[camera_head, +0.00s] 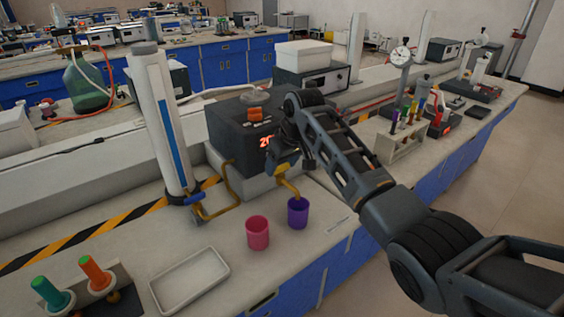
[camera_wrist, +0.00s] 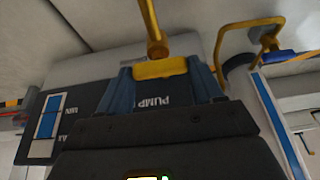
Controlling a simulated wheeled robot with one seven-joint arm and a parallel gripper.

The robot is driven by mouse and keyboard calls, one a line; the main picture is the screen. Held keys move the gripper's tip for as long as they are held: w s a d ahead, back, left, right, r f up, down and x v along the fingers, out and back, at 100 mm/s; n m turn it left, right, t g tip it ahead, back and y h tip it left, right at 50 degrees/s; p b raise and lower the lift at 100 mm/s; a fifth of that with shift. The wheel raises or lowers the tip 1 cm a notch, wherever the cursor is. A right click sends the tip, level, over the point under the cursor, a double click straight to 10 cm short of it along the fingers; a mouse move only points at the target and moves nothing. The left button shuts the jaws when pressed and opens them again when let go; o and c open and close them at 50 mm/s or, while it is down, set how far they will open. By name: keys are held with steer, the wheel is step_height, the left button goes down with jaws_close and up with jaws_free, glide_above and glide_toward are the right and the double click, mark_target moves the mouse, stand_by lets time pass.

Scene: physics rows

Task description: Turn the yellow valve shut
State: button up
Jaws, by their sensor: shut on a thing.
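The yellow valve handle (camera_head: 286,166) is on the front of the black pump box (camera_head: 228,127), above a brass spout (camera_head: 289,187) that bends down over a purple cup (camera_head: 298,213). My gripper (camera_head: 297,162) is at the valve and partly covers it in the head view. In the wrist view, the dark fingers (camera_wrist: 165,72) are shut on the yellow handle (camera_wrist: 160,69), one on each side. The handle lies crosswise below the brass pipe (camera_wrist: 153,28). The far side of the handle is hidden, and I cannot tell whether the valve is open or shut.
A pink cup (camera_head: 257,233) stands left of the purple one. A tall white column (camera_head: 160,120) with a blue-handled tap (camera_head: 190,199) stands left of the pump. A white tray (camera_head: 189,280) lies in front. A test-tube rack (camera_head: 401,145) stands to the right.

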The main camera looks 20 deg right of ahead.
steer(key=o, duration=1)
steer(key=shift+o, duration=0.2)
steer(key=shift+r, duration=0.1)
steer(key=b+v, duration=0.1)
steer(key=v, duration=0.6)
steer(key=shift+r, duration=0.3)
steer(key=shift+s+d, duration=0.1)
steer(key=shift+s, duration=0.1)
